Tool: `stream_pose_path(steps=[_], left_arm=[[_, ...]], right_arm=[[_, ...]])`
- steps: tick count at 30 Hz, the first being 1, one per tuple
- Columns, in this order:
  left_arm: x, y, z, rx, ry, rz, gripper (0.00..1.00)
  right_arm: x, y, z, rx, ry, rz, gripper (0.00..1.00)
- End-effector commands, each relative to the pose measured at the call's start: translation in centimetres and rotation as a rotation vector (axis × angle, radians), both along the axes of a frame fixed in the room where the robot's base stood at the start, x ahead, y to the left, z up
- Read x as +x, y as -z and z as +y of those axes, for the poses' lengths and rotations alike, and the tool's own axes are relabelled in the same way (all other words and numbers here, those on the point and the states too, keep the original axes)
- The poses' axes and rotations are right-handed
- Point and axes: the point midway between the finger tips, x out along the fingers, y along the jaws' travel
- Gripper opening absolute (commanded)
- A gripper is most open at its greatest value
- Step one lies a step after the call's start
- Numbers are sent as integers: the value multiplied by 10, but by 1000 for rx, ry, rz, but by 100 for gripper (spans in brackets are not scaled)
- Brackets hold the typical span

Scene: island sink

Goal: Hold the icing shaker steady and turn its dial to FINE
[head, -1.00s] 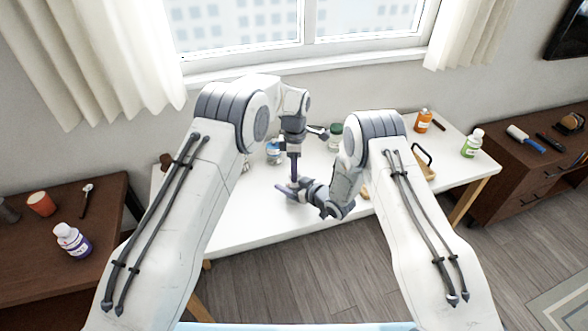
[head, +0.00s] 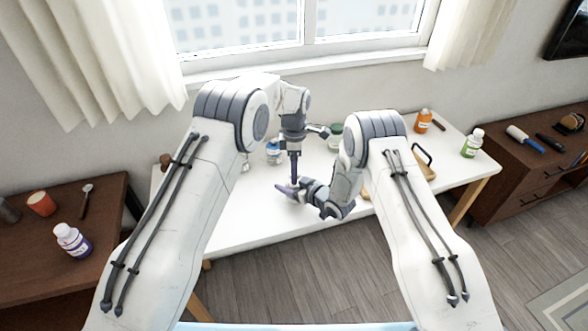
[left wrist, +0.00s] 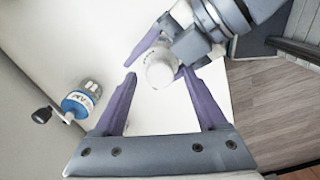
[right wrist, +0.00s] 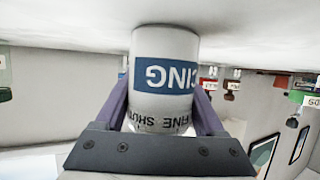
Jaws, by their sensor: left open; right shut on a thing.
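The icing shaker is a white cylinder with a blue band lettered "CING" (right wrist: 165,75); the right wrist view shows it upside down. Lettering including "FINE" and "SHUT" runs around its dial end (right wrist: 160,122), partly hidden by my gripper. My right gripper (right wrist: 165,100) is shut on the shaker's sides, over the white table. In the left wrist view the shaker's round white top (left wrist: 160,72) shows between the fingers of my open left gripper (left wrist: 160,80), which points down from above. I cannot tell whether those fingers touch it. In the head view my grippers (head: 296,184) hide the shaker.
A blue-labelled jar (head: 273,152) stands behind the grippers; the left wrist view shows a crank-like handle beside it (left wrist: 42,115). A green-lidded jar (head: 335,136), an orange bottle (head: 423,120) and a green bottle (head: 472,143) stand further right. The front left of the white table (head: 235,225) is clear.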

Motion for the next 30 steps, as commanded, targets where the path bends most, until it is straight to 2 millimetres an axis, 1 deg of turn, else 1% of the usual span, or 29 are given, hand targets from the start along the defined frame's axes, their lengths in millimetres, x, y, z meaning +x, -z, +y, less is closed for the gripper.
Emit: stream_pose_path(steps=[5,9,12,15,18,21,30], left_arm=[[1,-32,0,-2,0,-5,74],[1,-63,0,-2,0,-5,74],[1,-83,0,-2,0,-6,74],[1,-98,0,-1,0,-3,74],[0,-108,0,-1,0,-2,74],[0,-114,0,-1,0,-2,74],[0,-115,0,0,0,0,74]], right_arm=[[0,0,0,0,0,-1,9],[0,0,0,0,0,-1,9],[0,0,0,0,0,-1,9],[0,0,0,0,0,-1,9],[0,0,0,0,0,-1,9],[0,-1,0,0,0,-1,9],[0,-1,0,1,0,-2,9]])
